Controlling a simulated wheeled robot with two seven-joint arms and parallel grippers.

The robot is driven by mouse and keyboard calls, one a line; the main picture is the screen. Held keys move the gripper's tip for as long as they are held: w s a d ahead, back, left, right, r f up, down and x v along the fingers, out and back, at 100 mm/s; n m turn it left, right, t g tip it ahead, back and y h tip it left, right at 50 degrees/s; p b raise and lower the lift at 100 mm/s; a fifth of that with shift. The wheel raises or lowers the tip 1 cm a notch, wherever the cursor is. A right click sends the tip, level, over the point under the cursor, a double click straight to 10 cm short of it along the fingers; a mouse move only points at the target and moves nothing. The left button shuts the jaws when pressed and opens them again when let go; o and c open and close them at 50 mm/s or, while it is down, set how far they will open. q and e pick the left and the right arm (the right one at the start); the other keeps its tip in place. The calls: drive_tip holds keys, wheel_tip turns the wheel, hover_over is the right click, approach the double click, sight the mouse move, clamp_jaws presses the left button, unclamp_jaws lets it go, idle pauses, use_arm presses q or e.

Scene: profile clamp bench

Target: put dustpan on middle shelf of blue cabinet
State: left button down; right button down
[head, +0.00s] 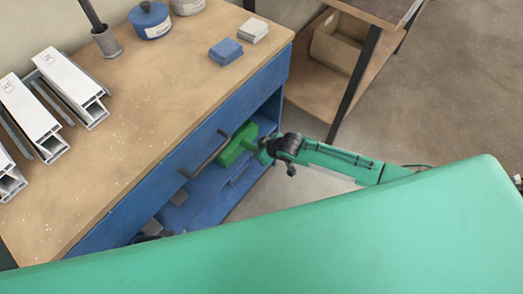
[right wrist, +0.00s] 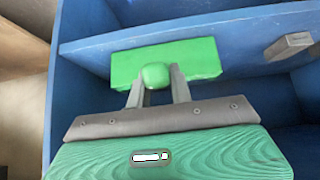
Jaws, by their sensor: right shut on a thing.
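The green dustpan (head: 237,146) is at the open front of the blue cabinet (head: 110,222) in the head view. My right gripper (head: 267,149) is shut on its handle. In the right wrist view, the handle's rounded end (right wrist: 155,75) sits between the two grey fingers (right wrist: 158,88), with the flat green pan (right wrist: 205,58) beyond. The pan overlaps a blue shelf board (right wrist: 225,30) in that view. I cannot tell whether it rests on a shelf or hangs free. My left gripper does not show.
A grey block-like piece (right wrist: 288,46) is right of the dustpan. A dark handle bar (head: 208,155) is on the cabinet front. White profiles (head: 72,85), a blue pot (head: 150,20) and a blue block (head: 226,51) are on the wooden top. A side shelf holds a cardboard box (head: 338,42).

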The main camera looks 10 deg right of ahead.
drive_tip(key=shift+w+a, duration=0.1)
idle(0.3)
drive_tip(key=c, duration=1.3)
unclamp_jaws()
drive_tip(key=shift+o, duration=0.9)
drive_tip(key=shift+f, duration=0.1)
drive_tip(key=o, duration=1.1)
